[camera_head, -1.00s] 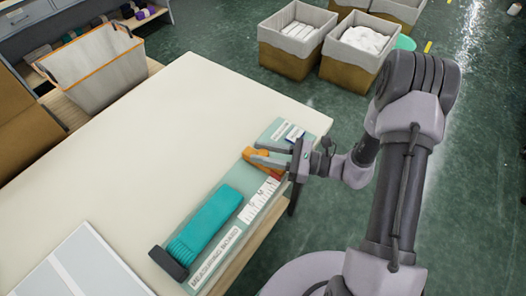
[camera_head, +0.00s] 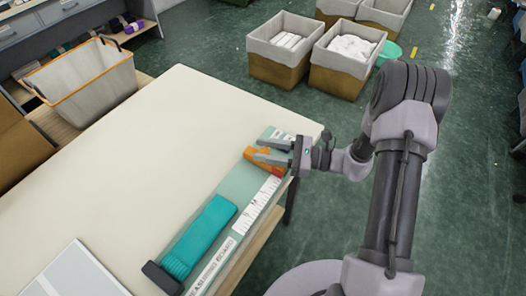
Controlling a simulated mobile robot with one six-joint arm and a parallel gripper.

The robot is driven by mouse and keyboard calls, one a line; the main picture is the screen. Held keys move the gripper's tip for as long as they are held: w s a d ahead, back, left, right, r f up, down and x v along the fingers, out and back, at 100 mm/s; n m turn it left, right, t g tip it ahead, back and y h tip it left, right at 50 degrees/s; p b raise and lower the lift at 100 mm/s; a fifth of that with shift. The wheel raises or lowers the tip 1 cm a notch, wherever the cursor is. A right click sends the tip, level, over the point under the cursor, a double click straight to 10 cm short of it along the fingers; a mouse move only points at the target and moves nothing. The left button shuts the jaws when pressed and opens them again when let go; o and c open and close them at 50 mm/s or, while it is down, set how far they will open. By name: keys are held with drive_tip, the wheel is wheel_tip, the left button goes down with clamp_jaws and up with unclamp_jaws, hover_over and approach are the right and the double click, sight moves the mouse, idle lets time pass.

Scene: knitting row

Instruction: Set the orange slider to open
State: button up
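The orange slider (camera_head: 263,166) sits across the far end of a pale green measuring board (camera_head: 240,186) at the table's right edge. My gripper (camera_head: 256,150) reaches in from the right at the slider. Its two grey fingers are apart, with orange showing between and below them. Whether the fingers touch the slider cannot be told. A white label lies on the board beyond the slider, partly behind the fingers; its text is too small to read.
A teal knit piece (camera_head: 200,238) lies on the board beside a white ruler strip (camera_head: 257,206), with a dark block (camera_head: 162,279) at the near end. The cream table (camera_head: 130,170) is mostly clear. Fabric-lined bins (camera_head: 283,70) stand on the floor behind.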

drive_tip(key=shift+o, duration=1.1)
drive_tip(key=shift+d, duration=0.1)
drive_tip(key=p+v, duration=0.3)
drive_tip(key=v, duration=1.4)
drive_tip(key=shift+d+p, duration=0.2)
drive_tip(key=shift+p, duration=0.1)
drive_tip(key=shift+r, duration=0.1)
